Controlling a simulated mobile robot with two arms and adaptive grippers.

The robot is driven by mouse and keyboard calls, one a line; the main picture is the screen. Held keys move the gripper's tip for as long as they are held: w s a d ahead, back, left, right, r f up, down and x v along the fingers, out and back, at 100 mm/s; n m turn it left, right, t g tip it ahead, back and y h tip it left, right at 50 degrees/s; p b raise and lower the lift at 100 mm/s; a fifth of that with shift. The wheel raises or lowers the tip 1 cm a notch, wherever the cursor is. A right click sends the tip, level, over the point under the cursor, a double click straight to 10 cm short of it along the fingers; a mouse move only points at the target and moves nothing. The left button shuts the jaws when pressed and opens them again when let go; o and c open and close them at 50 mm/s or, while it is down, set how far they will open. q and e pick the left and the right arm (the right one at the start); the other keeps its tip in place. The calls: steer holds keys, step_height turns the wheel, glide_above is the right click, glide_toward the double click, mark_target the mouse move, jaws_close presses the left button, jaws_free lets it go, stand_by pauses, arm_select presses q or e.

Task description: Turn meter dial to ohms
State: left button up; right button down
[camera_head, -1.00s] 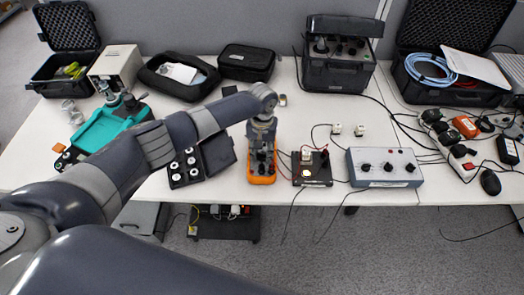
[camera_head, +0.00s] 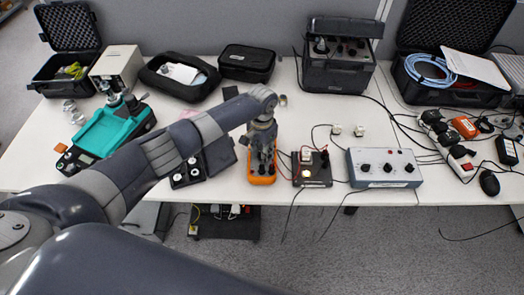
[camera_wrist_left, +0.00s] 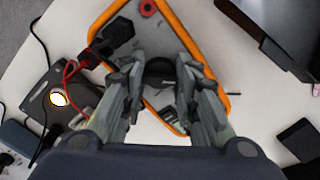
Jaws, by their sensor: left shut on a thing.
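The orange-edged meter (camera_head: 261,180) lies on the white table, mostly covered by my left gripper in the head view. In the left wrist view the meter (camera_wrist_left: 187,32) shows its grey face, a red jack and dark plugs. My left gripper (camera_head: 262,163) points down over the meter. In the left wrist view its fingers (camera_wrist_left: 160,88) stand on either side of the dark round dial (camera_wrist_left: 159,68) and are shut on it. The dial's marks and pointer cannot be read. My right gripper does not show.
A small black device with red leads (camera_head: 312,168) and a grey box with dark knobs (camera_head: 385,167) stand right of the meter. An open black case (camera_head: 218,155) with small cylinders is at its left. Cables run across the right side.

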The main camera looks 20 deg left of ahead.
arm_select(q)
steer(key=shift+m, duration=0.6)
steer(key=o, duration=1.1)
steer(key=shift+c, duration=0.2)
step_height(320, 180, up, 12)
